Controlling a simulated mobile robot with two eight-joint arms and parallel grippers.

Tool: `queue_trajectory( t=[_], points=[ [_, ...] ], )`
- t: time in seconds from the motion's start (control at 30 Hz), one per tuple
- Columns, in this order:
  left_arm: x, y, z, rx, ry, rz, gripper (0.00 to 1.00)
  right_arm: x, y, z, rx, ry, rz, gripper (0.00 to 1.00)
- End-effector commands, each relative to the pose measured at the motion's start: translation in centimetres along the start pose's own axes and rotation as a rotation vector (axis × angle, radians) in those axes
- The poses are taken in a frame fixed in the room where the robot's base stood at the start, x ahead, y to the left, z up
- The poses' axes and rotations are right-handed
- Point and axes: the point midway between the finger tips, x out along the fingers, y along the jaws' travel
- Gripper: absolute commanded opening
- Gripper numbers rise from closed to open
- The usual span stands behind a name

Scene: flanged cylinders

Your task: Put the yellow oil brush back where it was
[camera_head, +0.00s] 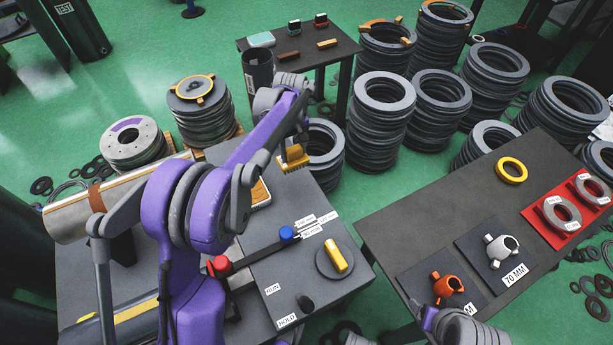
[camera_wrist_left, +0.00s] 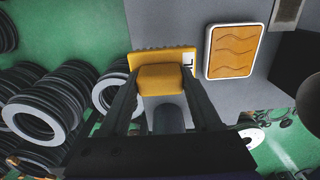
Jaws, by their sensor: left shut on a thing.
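The yellow oil brush (camera_head: 293,157) is in my left gripper (camera_head: 291,146), above the far edge of the grey machine bench (camera_head: 320,205). In the left wrist view the brush (camera_wrist_left: 162,76) sits between the two dark fingers of my left gripper (camera_wrist_left: 160,82), which are shut on it. Its bristle edge points away from the gripper. A white-rimmed tray with an orange wavy pad (camera_wrist_left: 231,51) lies beside the brush on the grey surface; in the head view the tray (camera_head: 260,193) is partly hidden by my arm. My right gripper's fingers do not show.
A dark open can (camera_head: 258,72) stands by the small back table (camera_head: 305,52). Stacks of grey rings (camera_head: 381,120) stand behind the bench. A control knob (camera_head: 337,258) and levers are on the bench. The right table (camera_head: 400,235) holds a yellow ring (camera_head: 512,170) and clamps.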

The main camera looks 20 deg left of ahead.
Motion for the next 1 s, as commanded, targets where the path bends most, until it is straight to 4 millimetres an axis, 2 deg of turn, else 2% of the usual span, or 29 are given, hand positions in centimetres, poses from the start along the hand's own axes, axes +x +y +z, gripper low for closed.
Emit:
queue_trajectory(
  t=[0.3, 0.47, 0.7, 1.0],
  points=[
    [5.5, 0.0, -0.1, -0.001, 0.0, 0.0, 0.04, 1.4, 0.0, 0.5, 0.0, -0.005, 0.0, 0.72],
    [6.5, 0.0, -0.1, -0.001, 0.0, 0.0, 0.04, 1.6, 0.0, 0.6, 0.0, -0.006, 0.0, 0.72],
    [9.7, 0.0, 0.0, -0.001, 0.0, 0.0, 0.04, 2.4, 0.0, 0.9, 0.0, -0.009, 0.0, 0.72],
    [9.9, 0.0, 0.0, -0.001, 0.0, 0.0, 0.04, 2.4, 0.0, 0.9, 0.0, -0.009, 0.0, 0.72]
  ],
)
